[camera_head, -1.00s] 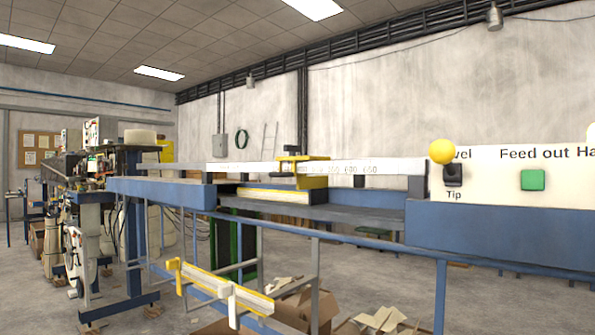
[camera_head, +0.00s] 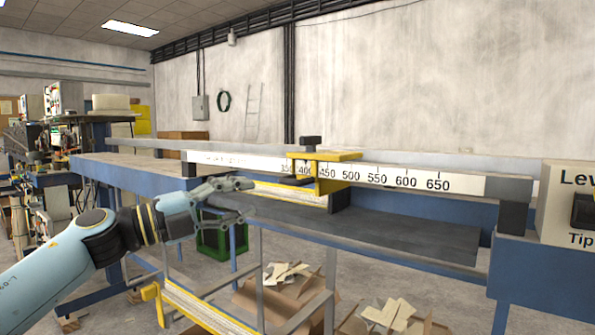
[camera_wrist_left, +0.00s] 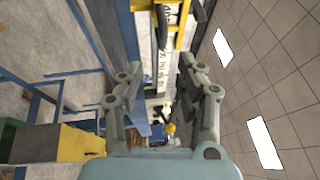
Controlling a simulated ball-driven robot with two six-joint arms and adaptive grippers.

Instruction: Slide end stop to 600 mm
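The end stop (camera_head: 330,172) is a yellow bracket with a dark knob on top, seated on a white scale rail (camera_head: 462,183). In the head view it sits between the 400 and 450 marks; the 600 mark (camera_head: 406,182) is further right. My left gripper (camera_head: 246,201) is open and empty, left of the end stop and apart from it in the picture. In the left wrist view the open fingers (camera_wrist_left: 163,82) are spread, and yellow parts of the end stop (camera_wrist_left: 172,8) show at the top edge. My right gripper is not in view.
A dark bed (camera_head: 400,232) lies below the rail. A blue beam (camera_head: 125,172) extends left. A panel marked "Tip" (camera_head: 560,205) stands at the right end. Boxes with scraps (camera_head: 275,300) lie on the floor below. The rail between the end stop and 650 is clear.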

